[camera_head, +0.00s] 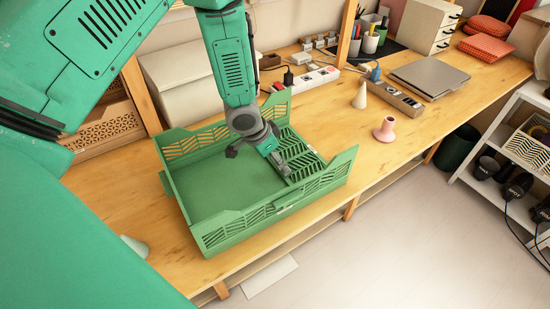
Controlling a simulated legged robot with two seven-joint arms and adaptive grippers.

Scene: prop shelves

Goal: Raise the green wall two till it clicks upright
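A green folding crate (228,187) sits on the wooden table. Its back wall (195,143), left wall (183,203) and long front wall (240,225) stand up. A slatted panel (303,163) at the right end lies low and slopes inward over the crate floor; it looks like the green wall two, though the picture does not label the walls. My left gripper (285,169) points down inside the crate, over or against the inner edge of this panel. Its fingertips are too small and dark to show a gap or a grip. My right gripper is not in view.
A pink stand (384,131), a pale cone (360,96) and a laptop (428,76) are on the table right of the crate. A power strip (313,79) and pen cups (371,40) stand behind. A white shelf (500,140) is at right.

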